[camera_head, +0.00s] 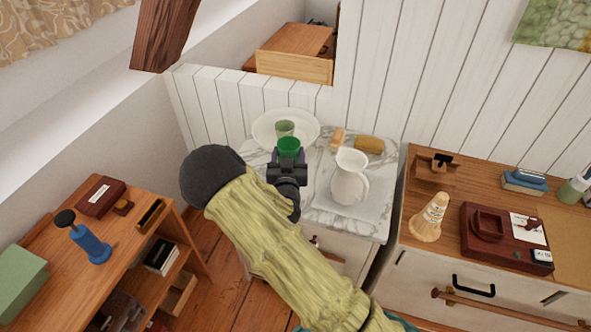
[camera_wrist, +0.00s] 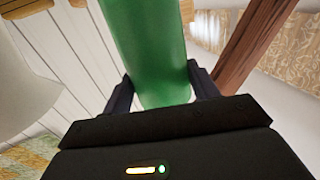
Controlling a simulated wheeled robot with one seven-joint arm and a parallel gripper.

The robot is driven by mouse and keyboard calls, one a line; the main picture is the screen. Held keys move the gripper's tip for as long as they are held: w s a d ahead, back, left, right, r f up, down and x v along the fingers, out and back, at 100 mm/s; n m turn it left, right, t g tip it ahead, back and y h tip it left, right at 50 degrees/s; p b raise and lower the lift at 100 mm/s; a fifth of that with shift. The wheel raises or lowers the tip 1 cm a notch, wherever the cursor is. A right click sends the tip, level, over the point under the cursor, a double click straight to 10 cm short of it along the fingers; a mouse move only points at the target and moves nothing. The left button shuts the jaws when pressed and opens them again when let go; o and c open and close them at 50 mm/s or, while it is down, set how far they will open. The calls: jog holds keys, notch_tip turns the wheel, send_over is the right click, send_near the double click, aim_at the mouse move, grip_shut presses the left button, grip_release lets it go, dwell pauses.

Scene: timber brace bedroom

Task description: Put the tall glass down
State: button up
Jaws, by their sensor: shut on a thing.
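The tall green glass (camera_head: 289,146) is between the fingers of my gripper (camera_head: 288,159), over the marble washstand top (camera_head: 322,211). In the wrist view the green glass (camera_wrist: 152,50) fills the gap between the two dark fingers of my gripper (camera_wrist: 160,92), which is shut on it. The base of the glass is hidden by my gripper in the head view, so I cannot tell whether it touches the marble. A paler green cup (camera_head: 285,128) stands in the white basin (camera_head: 262,131) just behind.
A white pitcher (camera_head: 349,178) stands to the right on a cloth, with a brown brush-like block (camera_head: 369,144) and a smaller tan item (camera_head: 337,137) behind it. A timber dresser (camera_head: 410,238) is at right, a wooden shelf unit (camera_head: 130,235) at left. Bare marble shows at front right.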

jog(key=f, duration=0.2)
jog(key=a+f, duration=0.1)
jog(key=shift+f, duration=0.6)
jog(key=shift+w, duration=0.1)
jog(key=shift+f+p, duration=0.5)
jog(key=shift+f, duration=1.5)
jog(key=shift+d+f, duration=0.1)
jog(key=shift+d, duration=0.1)
jog(key=shift+a, duration=0.1)
jog(key=o, duration=1.1)
jog(key=shift+a, duration=0.1)
jog(key=shift+f, duration=0.1)
